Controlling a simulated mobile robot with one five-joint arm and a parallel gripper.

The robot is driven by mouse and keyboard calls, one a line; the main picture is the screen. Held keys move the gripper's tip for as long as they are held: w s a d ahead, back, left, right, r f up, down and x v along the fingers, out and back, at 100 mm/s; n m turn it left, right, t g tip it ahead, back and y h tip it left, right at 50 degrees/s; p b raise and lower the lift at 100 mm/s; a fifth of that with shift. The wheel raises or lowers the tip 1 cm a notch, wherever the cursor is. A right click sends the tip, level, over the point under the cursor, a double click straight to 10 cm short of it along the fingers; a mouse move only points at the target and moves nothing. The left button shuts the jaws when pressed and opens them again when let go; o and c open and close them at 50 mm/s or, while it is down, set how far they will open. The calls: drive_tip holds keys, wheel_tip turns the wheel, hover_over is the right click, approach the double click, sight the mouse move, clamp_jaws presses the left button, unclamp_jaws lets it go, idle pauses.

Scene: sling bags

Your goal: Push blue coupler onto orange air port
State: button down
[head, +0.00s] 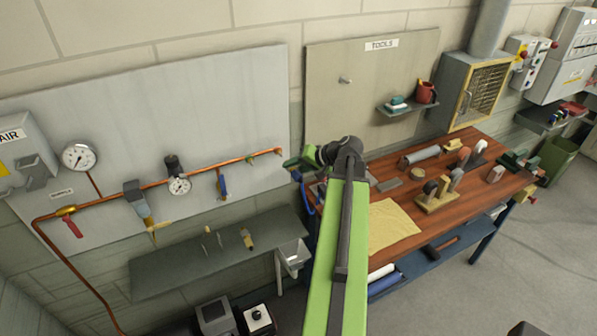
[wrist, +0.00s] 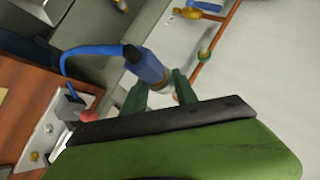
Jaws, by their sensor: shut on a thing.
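The blue coupler (wrist: 150,66) sits between the two green fingers of my gripper (wrist: 160,86) in the wrist view, with a blue hose (wrist: 88,50) running from its dark back end. In the head view my gripper (head: 297,163) is at the right end of the wall pipe, and a bit of the coupler (head: 297,176) shows below it. The copper pipe ends near a small green-ringed fitting (wrist: 204,55), apart from the coupler. It also shows in the head view (head: 278,151). I cannot tell clearly which fitting is the orange air port.
The copper pipe (head: 105,196) carries gauges and valves along the wall panel. A grey shelf (head: 170,275) lies below it. A wooden workbench (head: 400,255) with several tools stands at the right. The panel around the pipe end is mostly clear.

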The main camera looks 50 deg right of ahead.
drive_tip(key=shift+w+d, duration=0.25)
drive_tip(key=shift+w, duration=0.35)
drive_tip(key=shift+w+d, duration=0.2)
drive_tip(key=shift+w, duration=0.35)
drive_tip(key=shift+w+d, duration=0.3)
drive_tip(key=shift+w, duration=0.45)
drive_tip(key=shift+w+d, duration=0.25)
drive_tip(key=shift+w, duration=0.5)
idle(0.7)
drive_tip(key=c, duration=0.9)
unclamp_jaws()
drive_tip(key=p+v, duration=1)
drive_tip(key=v, duration=0.7)
drive_tip(key=shift+s+d+r, duration=0.1)
drive_tip(key=shift+s, duration=0.1)
